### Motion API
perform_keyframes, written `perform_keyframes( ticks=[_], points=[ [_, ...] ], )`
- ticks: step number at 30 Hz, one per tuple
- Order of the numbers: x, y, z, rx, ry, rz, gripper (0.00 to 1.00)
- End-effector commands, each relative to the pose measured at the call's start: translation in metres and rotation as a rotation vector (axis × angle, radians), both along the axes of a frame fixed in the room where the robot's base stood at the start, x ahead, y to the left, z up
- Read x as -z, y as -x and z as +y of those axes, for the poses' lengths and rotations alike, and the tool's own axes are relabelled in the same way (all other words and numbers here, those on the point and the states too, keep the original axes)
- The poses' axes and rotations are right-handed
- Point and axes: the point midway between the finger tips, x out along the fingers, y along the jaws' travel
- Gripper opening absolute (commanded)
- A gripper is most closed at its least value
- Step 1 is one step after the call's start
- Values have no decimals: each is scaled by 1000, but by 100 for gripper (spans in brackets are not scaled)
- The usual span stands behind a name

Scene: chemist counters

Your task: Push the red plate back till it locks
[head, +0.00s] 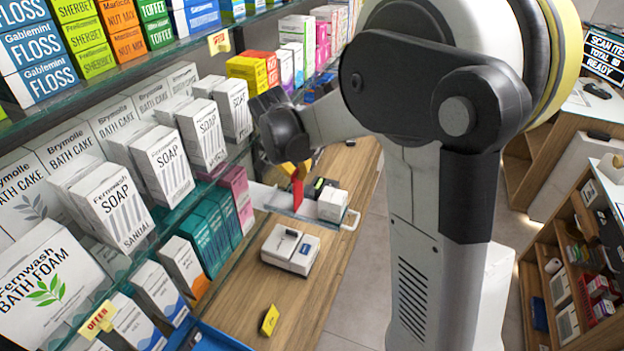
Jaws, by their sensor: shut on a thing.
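The red plate (298,191) is a small upright red piece in the head view, at a pale tray (268,197) with a light rail above the wooden counter. My gripper (296,170) is just above it, with yellow parts showing around the plate's top. It appears shut on the red plate. My arm and wrist hide part of the gripper, and the exact grip and the plate's lower edge are too small to make out. I cannot see a lock.
Dark small boxes and a white box (332,205) stand on the tray, right of the plate. A white device (290,249) and a yellow piece (270,320) lie on the wooden counter (318,285). Glass shelves packed with soap boxes (160,165) flank the left.

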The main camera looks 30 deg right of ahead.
Motion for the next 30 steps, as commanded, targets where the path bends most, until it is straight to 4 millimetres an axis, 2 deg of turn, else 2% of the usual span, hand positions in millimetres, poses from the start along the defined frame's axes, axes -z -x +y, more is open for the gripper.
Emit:
perform_keyframes(
  ticks=[8,9,10,11,22,26,30],
  points=[
    [0,-1,1,1,-1,0,0],
    [0,-1,1,1,-1,0,22],
    [0,-1,1,1,-1,0,32],
    [0,-1,1,1,-1,0,34],
    [-6,0,3,0,0,0,34],
    [-24,5,9,0,0,0,34],
    [-54,13,19,-1,0,0,34]
  ],
)
